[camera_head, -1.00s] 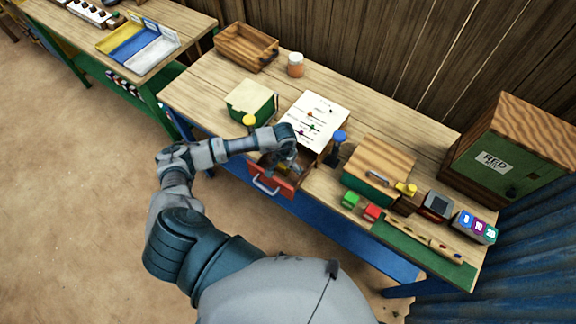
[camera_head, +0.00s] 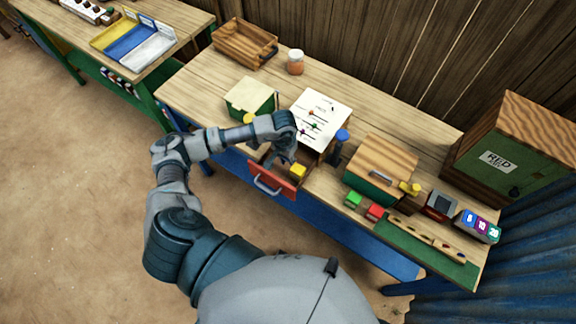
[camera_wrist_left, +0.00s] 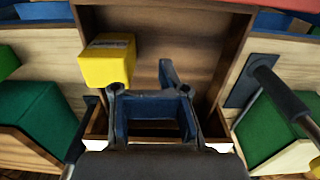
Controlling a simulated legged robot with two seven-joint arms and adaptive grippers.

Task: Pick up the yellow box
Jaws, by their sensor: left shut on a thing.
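The yellow box (camera_head: 297,171) shows over the open drawer with the red front (camera_head: 272,179). In the left wrist view the yellow box (camera_wrist_left: 107,62) is large, at the left fingertip, above the drawer's brown wooden inside (camera_wrist_left: 205,45). My left gripper (camera_head: 287,158) reaches down over the drawer from the left. In the left wrist view my left gripper (camera_wrist_left: 145,75) is shut on the yellow box, which sits off to the left side; the exact finger contact is hard to see. My right gripper is not in view.
An open wooden tray (camera_head: 243,45) and a jar (camera_head: 295,62) stand further back.

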